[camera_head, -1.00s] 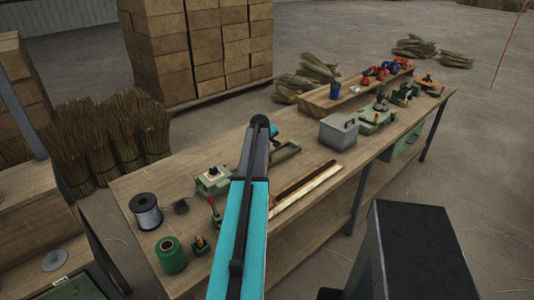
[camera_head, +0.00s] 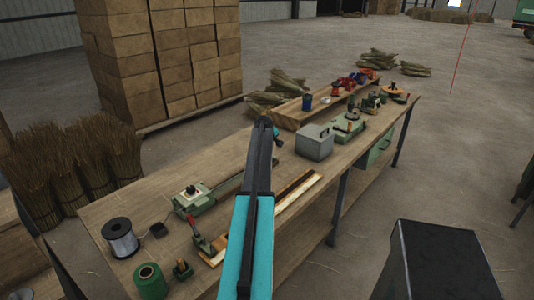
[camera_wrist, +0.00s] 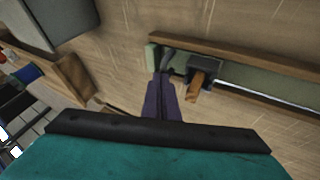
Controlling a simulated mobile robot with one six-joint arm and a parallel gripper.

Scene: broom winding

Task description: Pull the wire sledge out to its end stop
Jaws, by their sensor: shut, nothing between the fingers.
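A green rail (camera_wrist: 265,85) with a brown edge strip lies across the upper right of the wrist view. On it near its left end sits a dark block with a wooden handle (camera_wrist: 197,84), which looks like the wire sledge. My gripper (camera_wrist: 164,76) is shut and empty, its dark fingers just left of the handle, apart from it in the picture; whether they touch the rail I cannot tell. In the head view the rail (camera_head: 222,190) runs behind my arm, which hides the sledge and my fingertips.
A grey box (camera_head: 314,142) stands right of my wrist; a grey box also fills the wrist view's upper left. A wire spool (camera_head: 120,238), a green spool (camera_head: 150,281) and a red-handled lever (camera_head: 195,228) are at the bench's near left. A brown strip (camera_head: 300,187) lies along the front.

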